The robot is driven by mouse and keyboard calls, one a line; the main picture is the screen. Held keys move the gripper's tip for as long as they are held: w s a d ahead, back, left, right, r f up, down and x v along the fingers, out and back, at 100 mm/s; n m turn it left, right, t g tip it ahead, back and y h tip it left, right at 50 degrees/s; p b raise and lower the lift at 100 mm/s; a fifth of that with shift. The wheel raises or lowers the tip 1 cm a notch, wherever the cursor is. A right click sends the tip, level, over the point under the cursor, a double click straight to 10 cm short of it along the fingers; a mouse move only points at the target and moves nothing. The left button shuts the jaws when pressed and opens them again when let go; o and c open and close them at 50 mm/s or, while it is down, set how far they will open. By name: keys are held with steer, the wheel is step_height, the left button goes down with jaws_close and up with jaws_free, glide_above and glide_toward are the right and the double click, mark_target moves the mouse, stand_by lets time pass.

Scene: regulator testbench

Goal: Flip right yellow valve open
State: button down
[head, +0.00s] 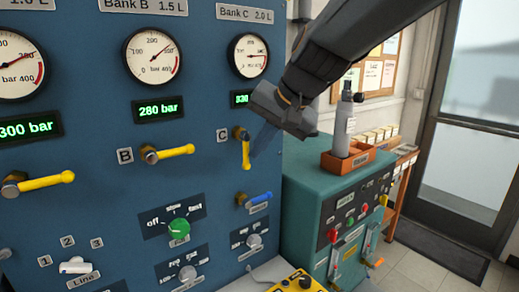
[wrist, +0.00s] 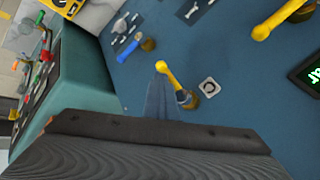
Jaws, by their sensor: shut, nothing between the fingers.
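The right yellow valve (head: 246,152), marked C, is on the blue panel below the Bank C gauge. Its handle points down from its brass pivot. In the wrist view the yellow handle (wrist: 168,74) shows just beyond my fingertips, which partly hide its lower part near the pivot. My gripper (head: 262,140) is shut and empty, close to the right of the handle in the head view. The narrow fingers also show in the wrist view (wrist: 161,98). I cannot tell whether they touch the handle.
Valve B (head: 175,152) and another yellow valve (head: 42,183) lie nearly horizontal to the left. A blue-handled valve (head: 258,199) is below valve C. A teal cabinet (head: 300,205) with an orange tray (head: 335,162) and grey cylinder (head: 344,125) stands to the right.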

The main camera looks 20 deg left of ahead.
steer(key=s+d+r+b, duration=0.35)
steer(key=d+r, duration=0.35)
steer(key=d, duration=0.3)
steer(key=w+d+f+m+h, duration=0.1)
steer(key=d+f+h, duration=0.1)
steer(key=d+f, duration=0.6)
steer(key=w+d+f+h, duration=0.2)
steer(key=d+f, duration=0.4)
steer(key=f, duration=0.5)
steer(key=s+d+f+g+h, duration=0.1)
steer(key=s+d+f, duration=0.4)
steer(key=d+f, duration=0.2)
steer(key=s+d+f+g+h, duration=0.1)
steer(key=s+d+f, duration=0.4)
steer(key=f, duration=0.5)
steer(key=shift+s+d+f+g+b, duration=0.15)
steer(key=shift+s+d+g+b, duration=0.15)
steer(key=shift+d, duration=0.55)
steer(key=shift+w+a, duration=0.1)
